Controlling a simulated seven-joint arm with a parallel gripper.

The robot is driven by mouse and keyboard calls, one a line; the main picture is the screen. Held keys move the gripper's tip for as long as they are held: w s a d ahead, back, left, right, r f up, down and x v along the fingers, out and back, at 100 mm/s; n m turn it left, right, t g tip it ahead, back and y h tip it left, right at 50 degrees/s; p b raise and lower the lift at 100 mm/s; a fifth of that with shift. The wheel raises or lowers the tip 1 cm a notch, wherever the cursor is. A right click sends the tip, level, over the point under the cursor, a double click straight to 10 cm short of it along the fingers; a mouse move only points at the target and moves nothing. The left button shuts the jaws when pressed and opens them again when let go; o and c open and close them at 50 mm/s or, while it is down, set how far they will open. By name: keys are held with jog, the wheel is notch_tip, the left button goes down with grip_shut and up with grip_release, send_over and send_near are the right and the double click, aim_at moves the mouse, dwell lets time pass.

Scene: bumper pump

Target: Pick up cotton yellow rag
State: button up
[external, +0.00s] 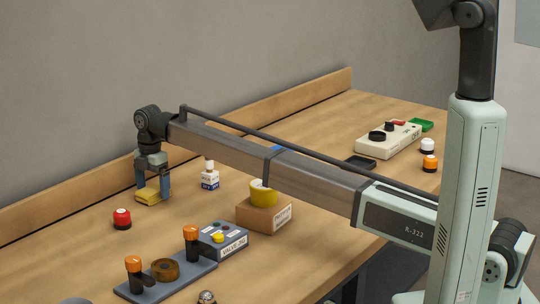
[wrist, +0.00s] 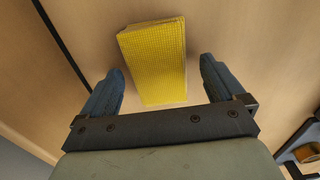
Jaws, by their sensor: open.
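The yellow rag (external: 147,195) is a folded yellow block lying on the wooden table towards the back left in the external view. In the wrist view the rag (wrist: 155,60) shows a woven surface and lies between and beyond the two blue fingers. My gripper (external: 152,192) points down over the rag, with a finger to each side of it. In the wrist view my gripper (wrist: 160,85) is open, with a gap between each finger and the rag. I cannot tell whether the fingertips touch the table.
A red-topped button (external: 122,219) stands in front of the rag. A small white and blue bottle (external: 210,176) stands to its right. A cardboard box (external: 264,214) with a yellow item, a grey valve box (external: 222,240) and a tray (external: 135,293) stand nearer. The raised back edge (external: 60,208) runs behind.

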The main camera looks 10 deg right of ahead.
jog(key=shift+f, duration=0.1)
jog(key=shift+c, duration=0.3)
jog(key=c, duration=1.1)
jog(key=shift+o, duration=0.2)
